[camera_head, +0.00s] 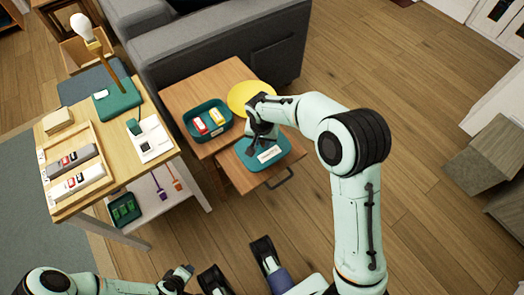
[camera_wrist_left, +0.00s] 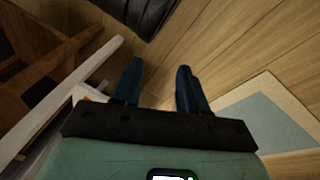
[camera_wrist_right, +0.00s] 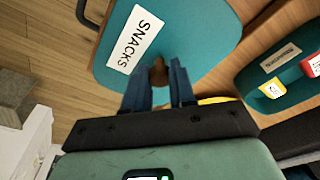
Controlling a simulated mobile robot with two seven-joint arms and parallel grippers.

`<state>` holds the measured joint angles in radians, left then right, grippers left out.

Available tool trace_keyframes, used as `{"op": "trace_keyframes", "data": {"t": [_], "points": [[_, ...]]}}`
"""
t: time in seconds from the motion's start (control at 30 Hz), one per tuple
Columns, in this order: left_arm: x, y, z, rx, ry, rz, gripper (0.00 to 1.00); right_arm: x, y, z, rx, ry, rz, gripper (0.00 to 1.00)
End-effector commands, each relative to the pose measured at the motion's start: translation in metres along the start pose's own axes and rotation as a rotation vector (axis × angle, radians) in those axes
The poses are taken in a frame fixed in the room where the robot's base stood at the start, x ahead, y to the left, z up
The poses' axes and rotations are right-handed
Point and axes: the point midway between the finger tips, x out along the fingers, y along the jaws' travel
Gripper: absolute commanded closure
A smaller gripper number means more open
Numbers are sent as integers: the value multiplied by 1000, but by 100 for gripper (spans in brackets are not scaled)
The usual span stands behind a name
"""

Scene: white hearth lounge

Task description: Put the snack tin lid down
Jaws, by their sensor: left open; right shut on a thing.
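The snack tin lid (camera_head: 270,157) is a teal rounded rectangle with a white label. In the right wrist view the label on the lid (camera_wrist_right: 112,62) reads SNACKS. My right gripper (camera_head: 262,138) is shut on the lid's small brown knob (camera_wrist_right: 158,72). The lid looks level over the pulled-out drawer of the side table; I cannot tell whether it touches. The open teal tin (camera_head: 190,128) stands left of the lid on the tabletop, with red and yellow packets inside. It also shows in the right wrist view (camera_wrist_right: 262,102). My left gripper (camera_wrist_left: 155,80) is open and empty, low over the floor.
A yellow disc (camera_head: 240,104) lies on the side table (camera_head: 180,95) behind my right gripper. The drawer handle (camera_head: 281,180) sticks out in front. A taller wooden table (camera_head: 105,125) with a tray and boxes stands left. A grey sofa (camera_head: 195,48) is behind.

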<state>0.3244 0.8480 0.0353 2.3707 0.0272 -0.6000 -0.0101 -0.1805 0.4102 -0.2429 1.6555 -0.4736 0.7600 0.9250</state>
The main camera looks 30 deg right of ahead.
Motion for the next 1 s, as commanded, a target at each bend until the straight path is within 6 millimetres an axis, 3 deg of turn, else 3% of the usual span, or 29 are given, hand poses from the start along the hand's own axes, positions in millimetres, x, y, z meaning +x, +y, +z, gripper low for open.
{"op": "trace_keyframes", "data": {"t": [0.17,0.43,0.93,0.97,1.0], "points": [[5,-4,0,-3,1,-6,57,14,0,2,0,0,0,100],[21,-23,25,-22,-77,-40,57,59,0,9,0,-1,1,100],[23,-28,32,-27,-98,-49,57,67,0,10,0,1,-1,100],[23,-28,32,-27,-99,-49,57,67,0,10,0,1,-2,69],[23,-28,32,-27,-99,-49,57,67,0,10,0,1,-2,56]]}}
